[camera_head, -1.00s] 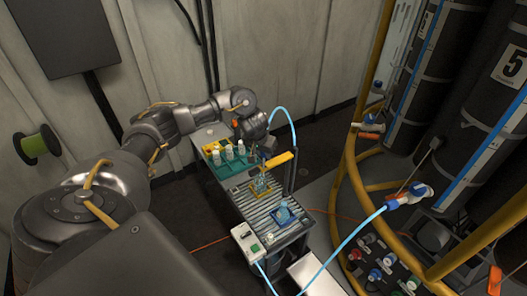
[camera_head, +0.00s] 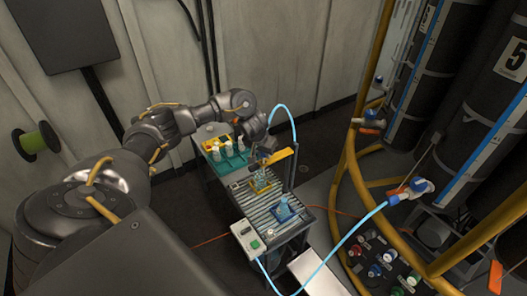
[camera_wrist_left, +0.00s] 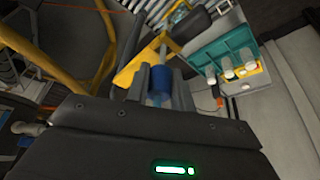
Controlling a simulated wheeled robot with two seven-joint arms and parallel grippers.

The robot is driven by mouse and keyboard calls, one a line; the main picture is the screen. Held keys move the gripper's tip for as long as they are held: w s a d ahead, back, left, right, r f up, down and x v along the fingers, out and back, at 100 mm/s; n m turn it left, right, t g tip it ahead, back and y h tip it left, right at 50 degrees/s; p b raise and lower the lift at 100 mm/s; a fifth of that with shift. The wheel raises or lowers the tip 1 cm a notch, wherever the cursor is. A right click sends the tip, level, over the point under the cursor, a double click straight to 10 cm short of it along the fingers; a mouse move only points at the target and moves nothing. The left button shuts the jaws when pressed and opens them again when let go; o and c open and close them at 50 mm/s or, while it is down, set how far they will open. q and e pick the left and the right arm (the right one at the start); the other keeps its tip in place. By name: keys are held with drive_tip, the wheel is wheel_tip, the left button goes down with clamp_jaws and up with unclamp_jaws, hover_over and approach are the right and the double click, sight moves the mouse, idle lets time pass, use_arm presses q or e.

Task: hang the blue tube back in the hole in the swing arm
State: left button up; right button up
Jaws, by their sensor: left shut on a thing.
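The blue tube (camera_wrist_left: 157,80) shows in the left wrist view as a blue collar between the fingers of my left gripper (camera_wrist_left: 160,86), which is shut on it. The yellow swing arm (camera_wrist_left: 138,62) is close beyond the fingers in that view. In the head view my left gripper (camera_head: 267,153) is at the near left end of the swing arm (camera_head: 282,156), above the roller table. A light blue hose (camera_head: 284,108) arcs up behind the gripper. The hole in the swing arm is hidden, so I cannot tell whether the tube sits in it.
A teal rack (camera_head: 232,164) with several white bottles stands left of the gripper. On the roller table (camera_head: 262,210) are a yellow holder (camera_head: 260,186) with glassware and a blue holder (camera_head: 284,214). A control box (camera_head: 247,240) is at the front. Yellow rails (camera_head: 345,190) stand to the right.

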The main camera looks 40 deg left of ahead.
use_arm(q)
drive_tip(key=shift+f+b, duration=0.4)
drive_tip(key=shift+f, duration=0.85)
drive_tip(key=shift+s+d+f+p, duration=0.1)
drive_tip(key=shift+s+f+p, duration=0.1)
drive_tip(key=shift+p, duration=0.1)
